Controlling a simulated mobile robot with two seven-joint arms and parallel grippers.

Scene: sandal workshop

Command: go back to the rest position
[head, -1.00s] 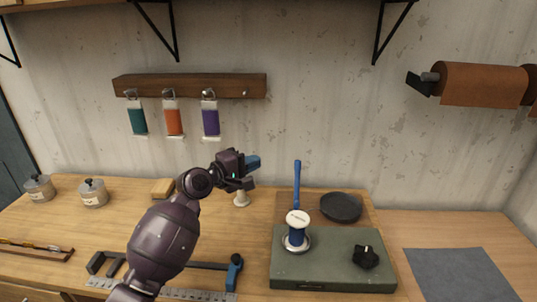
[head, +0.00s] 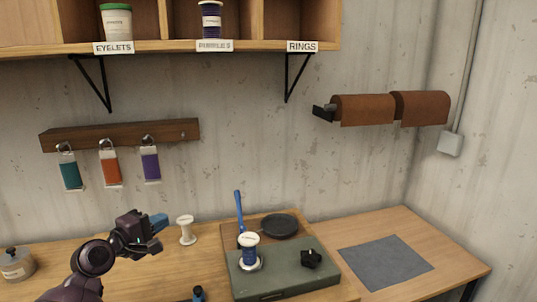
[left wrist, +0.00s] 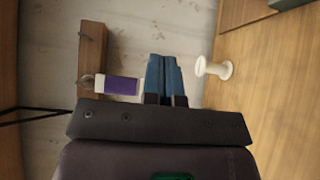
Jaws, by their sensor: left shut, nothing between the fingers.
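My left gripper (head: 158,232) is shut and empty, raised above the wooden workbench at the lower left of the head view. Its closed blue fingers also show in the left wrist view (left wrist: 165,78). A white spool (head: 186,230) stands upright on the bench just right of the fingertips in the head view. The spool also shows in the left wrist view (left wrist: 214,68), apart from the fingers. My right gripper is not in view.
A green case (head: 285,281) bears a blue-and-white spool (head: 250,251) and a black knob (head: 311,259). A dark round dish (head: 279,226) lies behind it. A rack (head: 119,134) holds coloured tags on the wall. A grey mat (head: 385,262) lies on the clear right bench.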

